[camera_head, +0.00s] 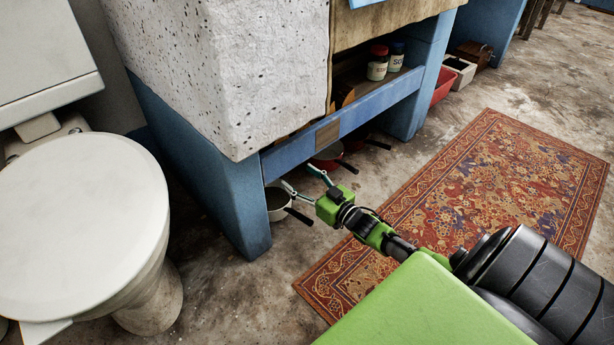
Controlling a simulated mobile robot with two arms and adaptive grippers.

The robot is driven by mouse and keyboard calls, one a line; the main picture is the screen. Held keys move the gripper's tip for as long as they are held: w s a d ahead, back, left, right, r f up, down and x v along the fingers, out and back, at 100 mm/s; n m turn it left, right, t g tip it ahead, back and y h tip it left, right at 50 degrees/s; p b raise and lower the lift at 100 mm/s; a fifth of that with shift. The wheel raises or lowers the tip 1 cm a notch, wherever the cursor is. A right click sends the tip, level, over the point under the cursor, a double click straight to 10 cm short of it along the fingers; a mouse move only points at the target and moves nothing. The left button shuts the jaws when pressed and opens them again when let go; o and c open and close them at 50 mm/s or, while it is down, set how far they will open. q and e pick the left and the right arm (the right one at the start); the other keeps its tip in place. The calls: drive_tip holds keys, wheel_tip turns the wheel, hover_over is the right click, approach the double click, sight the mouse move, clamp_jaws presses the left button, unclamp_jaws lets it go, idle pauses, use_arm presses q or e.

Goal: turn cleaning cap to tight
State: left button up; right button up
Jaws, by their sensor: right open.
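Two small jars stand on the shelf under the stone trough, one with a red cap (379,50) and one with a dark cap (397,47). Their labels are too small to read fully, so I cannot tell which one is the cleaning container. Whether either cap is tight or loose cannot be seen. My right gripper (296,176) is open and empty, with its two fingers spread, in front of the blue frame's lower left part. It is well below and left of the jars and apart from them. My left gripper is not in view.
A speckled stone trough block (232,70) sits on a blue frame (345,118). Pans (279,202) stand on the floor beneath. A toilet (80,220) is at the left. A patterned rug (490,190) covers the floor at right. A red bin (443,84) and white box (459,70) stand beyond.

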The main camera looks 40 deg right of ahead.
drive_tip(key=shift+s+d, duration=0.1)
drive_tip(key=shift+s, duration=1.25)
